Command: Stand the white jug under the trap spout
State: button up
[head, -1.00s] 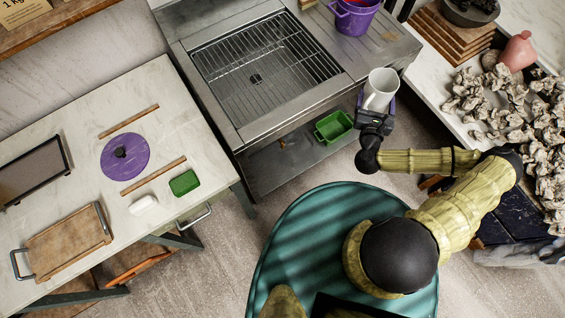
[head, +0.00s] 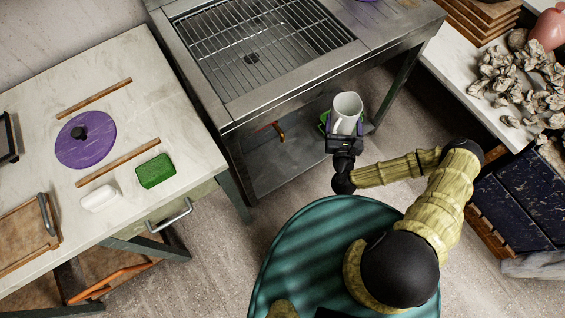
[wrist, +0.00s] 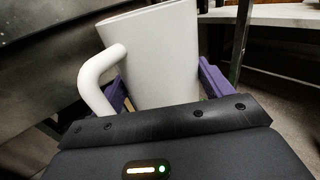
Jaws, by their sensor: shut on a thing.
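The white jug (head: 347,112) is held upright, slightly tilted in the picture, by my gripper (head: 345,133) in front of the steel sink. In the wrist view the jug (wrist: 165,55) stands between the purple fingers, with its handle on the left. A small brass-coloured spout with a red-orange part (head: 279,131) shows under the sink, left of the jug and apart from it. I take this for the trap spout. The green tub (head: 323,122) is mostly hidden behind the jug and gripper.
The steel sink (head: 235,115) has a grated basin, a front edge and legs around an open space with a lower shelf (head: 270,172). A worktable (head: 190,115) with a green sponge (head: 156,170) stands left.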

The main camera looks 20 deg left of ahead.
jog(key=s+a+f+n+y+b, duration=0.1)
jog(key=s+a+f+y+b, duration=0.1)
jog(key=f+b, duration=1)
jog(key=s+a+f+n+g+y+b, duration=0.1)
jog(key=s+a+f+b, duration=0.4)
jog(key=f+b, duration=0.8)
jog(key=s+a+f+n+g+y+b, duration=0.1)
jog(key=s+a+f+n+y+b, duration=0.1)
jog(key=f+b, duration=1.1)
notch_tip(320, 180, down, 9)
jog(key=s+a, duration=0.1)
jog(key=a, duration=0.1)
jog(key=shift+s+a+y, duration=0.35)
jog(key=shift+y, duration=0.05)
jog(key=shift+f, duration=0.1)
jog(key=b+x, duration=0.2)
jog(key=x, duration=0.2)
jog(key=b+x, duration=0.2)
jog(key=x, duration=0.3)
jog(key=b+x, duration=0.3)
jog(key=x, duration=0.1)
jog(key=shift+w+a+f, duration=0.15)
jog(key=shift+f, duration=0.15)
jog(key=shift+w+a+r, duration=0.15)
jog(key=shift+w+r, duration=0.05)
jog(key=shift+w, duration=0.15)
